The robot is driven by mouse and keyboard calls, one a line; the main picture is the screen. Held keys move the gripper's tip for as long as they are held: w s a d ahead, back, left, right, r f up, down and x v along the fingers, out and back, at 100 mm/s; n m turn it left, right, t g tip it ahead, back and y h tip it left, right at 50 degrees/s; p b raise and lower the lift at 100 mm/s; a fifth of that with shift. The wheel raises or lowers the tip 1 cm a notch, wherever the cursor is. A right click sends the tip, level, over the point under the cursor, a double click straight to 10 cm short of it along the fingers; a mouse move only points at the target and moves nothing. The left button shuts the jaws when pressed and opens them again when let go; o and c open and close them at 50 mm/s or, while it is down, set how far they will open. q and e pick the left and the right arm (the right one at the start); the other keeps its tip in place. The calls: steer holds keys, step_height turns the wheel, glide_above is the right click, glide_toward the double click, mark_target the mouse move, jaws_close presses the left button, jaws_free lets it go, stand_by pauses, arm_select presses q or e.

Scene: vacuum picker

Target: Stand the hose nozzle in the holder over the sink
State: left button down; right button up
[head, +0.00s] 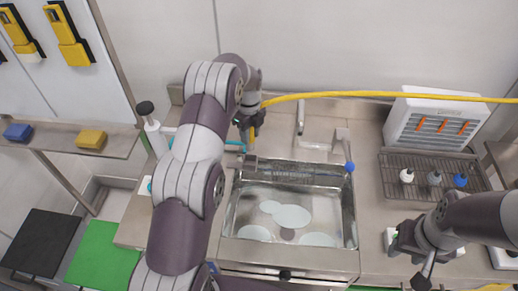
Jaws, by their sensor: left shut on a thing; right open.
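My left gripper (246,132) is at the back left corner of the sink (348,205), pointing down and shut on the hose nozzle. A yellow hose (380,95) runs from the right edge to this gripper. A small yellow piece (253,133), apparently part of the nozzle, shows at the fingers; the rest is hidden. A small grey block on the sink's back left rim (251,163), just below the gripper, may be the holder; I cannot tell for sure. My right gripper (408,258) is open and empty over the counter, right of the sink.
Several white plates (291,217) lie in the basin. Small bottles (435,178) stand on a rack to the right, before a white slotted box (435,122). A black-topped bottle (155,135) stands left.

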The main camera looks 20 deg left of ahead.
arm_select(q)
steer(key=shift+w+r, duration=0.1)
steer(key=shift+w, duration=0.1)
steer(key=shift+s+d+f+p, duration=0.1)
steer(key=shift+s+f+p, duration=0.15)
steer(key=shift+f+p, duration=0.3)
steer(key=shift+s+f+p, duration=0.2)
steer(key=shift+f+p, duration=0.2)
steer(key=shift+f, duration=0.25)
steer(key=f, duration=0.2)
steer(key=f+p, duration=0.1)
steer(key=f, duration=0.1)
steer(key=f+p, duration=0.1)
steer(key=f, duration=0.1)
steer(key=shift+w+f, duration=0.2)
steer(key=shift+w, duration=0.05)
steer(key=shift+f, duration=0.35)
steer(key=shift+s, duration=0.1)
